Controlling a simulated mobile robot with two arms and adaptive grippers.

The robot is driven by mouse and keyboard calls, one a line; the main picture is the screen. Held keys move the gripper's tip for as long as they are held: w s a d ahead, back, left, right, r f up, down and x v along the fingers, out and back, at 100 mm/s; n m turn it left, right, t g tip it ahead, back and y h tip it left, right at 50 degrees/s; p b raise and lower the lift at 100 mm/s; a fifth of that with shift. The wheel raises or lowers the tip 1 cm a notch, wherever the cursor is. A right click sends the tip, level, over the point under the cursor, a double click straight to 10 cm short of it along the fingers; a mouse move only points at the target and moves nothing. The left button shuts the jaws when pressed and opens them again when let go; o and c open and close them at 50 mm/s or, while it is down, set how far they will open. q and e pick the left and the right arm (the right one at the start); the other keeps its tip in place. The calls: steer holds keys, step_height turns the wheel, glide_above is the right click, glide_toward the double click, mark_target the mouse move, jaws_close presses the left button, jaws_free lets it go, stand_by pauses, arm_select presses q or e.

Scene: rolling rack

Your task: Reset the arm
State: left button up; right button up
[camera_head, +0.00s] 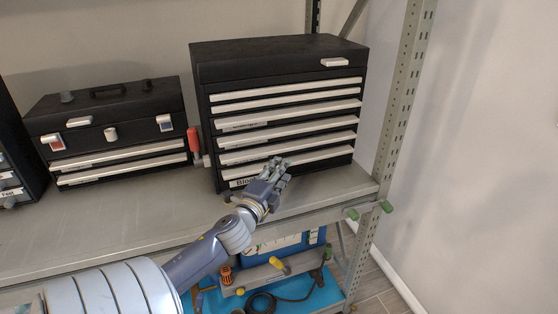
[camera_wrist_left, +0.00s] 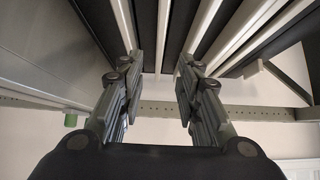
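My left arm reaches in from the lower left in the head view. Its gripper (camera_head: 279,165) is in front of the lower drawers of the tall black tool chest (camera_head: 280,47), near the shelf's front edge. In the left wrist view the two fingers of the left gripper (camera_wrist_left: 157,75) stand apart with a clear gap and nothing between them. The chest's pale drawer strips show beyond the fingertips. I cannot tell whether the fingers touch the chest. My right gripper is in neither view.
The metal shelf (camera_head: 120,222) also bears a smaller black toolbox (camera_head: 110,105) and a red-handled tool (camera_head: 194,140). A perforated rack post (camera_head: 397,100) stands at the right. Below, a lower shelf has a blue surface (camera_head: 325,291) with tools.

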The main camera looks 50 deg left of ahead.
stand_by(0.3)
arm_select(q)
steer(key=s+d+f+n+g+h, duration=0.1)
steer(key=s+d+f+n+g, duration=0.35)
steer(key=d+f, duration=0.3)
steer(key=s+d+f+n+g+h, duration=0.1)
steer(key=s+d+f+n+g, duration=0.25)
steer(key=s+d+f, duration=0.4)
steer(key=s+d+f+n+g+h, duration=0.2)
steer(key=s+d+f+g+h, duration=0.1)
steer(key=s+d, duration=0.35)
steer(key=s+d+f+n+g+h, duration=0.2)
steer(key=s+d+f, duration=0.25)
steer(key=d, duration=0.35)
step_height(320, 180, down, 28)
steer(key=s+g+b, duration=0.1)
steer(key=s+b, duration=0.1)
steer(key=b, duration=0.1)
steer(key=s+a+f+g+b, duration=0.1)
steer(key=s+a+f+b, duration=0.2)
steer(key=s+f, duration=1.4)
step_height(320, 180, down, 2)
steer(key=shift+m+g, duration=0.3)
steer(key=shift+m, duration=0.1)
